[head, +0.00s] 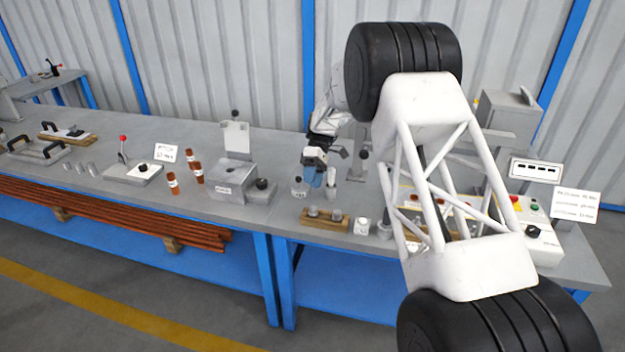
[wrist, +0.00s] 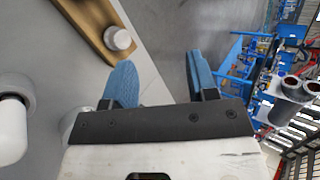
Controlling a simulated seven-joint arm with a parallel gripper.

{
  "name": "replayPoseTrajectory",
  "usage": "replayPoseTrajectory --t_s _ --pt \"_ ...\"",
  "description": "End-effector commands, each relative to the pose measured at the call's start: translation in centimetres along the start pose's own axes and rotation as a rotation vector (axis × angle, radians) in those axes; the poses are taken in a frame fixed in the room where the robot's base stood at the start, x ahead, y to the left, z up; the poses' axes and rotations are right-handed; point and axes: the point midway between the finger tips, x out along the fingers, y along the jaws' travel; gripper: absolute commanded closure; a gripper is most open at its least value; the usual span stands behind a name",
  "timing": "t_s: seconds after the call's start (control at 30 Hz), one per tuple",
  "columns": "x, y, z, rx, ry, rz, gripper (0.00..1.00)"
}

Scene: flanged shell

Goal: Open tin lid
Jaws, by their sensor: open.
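My gripper (head: 320,176) hangs over the grey bench with its blue fingers pointing down. In the wrist view the two blue fingers (wrist: 160,82) stand wide apart with nothing between them. A small grey labelled container (head: 299,188) with a dark knob stands just left of the fingers in the head view. A small white jar (head: 361,227) stands nearer the front edge. I cannot tell for certain which container is the tin. In the wrist view a pale round object (wrist: 68,124) is partly hidden behind the left finger and the gripper body.
A wooden board (head: 345,225) with small metal cylinders lies in front of the gripper; it also shows in the wrist view (wrist: 78,18). A grey block fixture (head: 232,178) stands to the left. My white frame and black wheels hide much of the right side.

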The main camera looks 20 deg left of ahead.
Motion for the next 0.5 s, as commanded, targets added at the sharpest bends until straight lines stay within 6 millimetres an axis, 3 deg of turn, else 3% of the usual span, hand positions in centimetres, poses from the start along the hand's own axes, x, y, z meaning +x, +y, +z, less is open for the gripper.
replayPoseTrajectory --t_s 0.3,0.5 --pt "-0.1 -0.1 0.2 0.003 0.002 0.003 0.47" --pt "-0.7 -1.3 1.7 0.032 0.016 0.026 0.47"
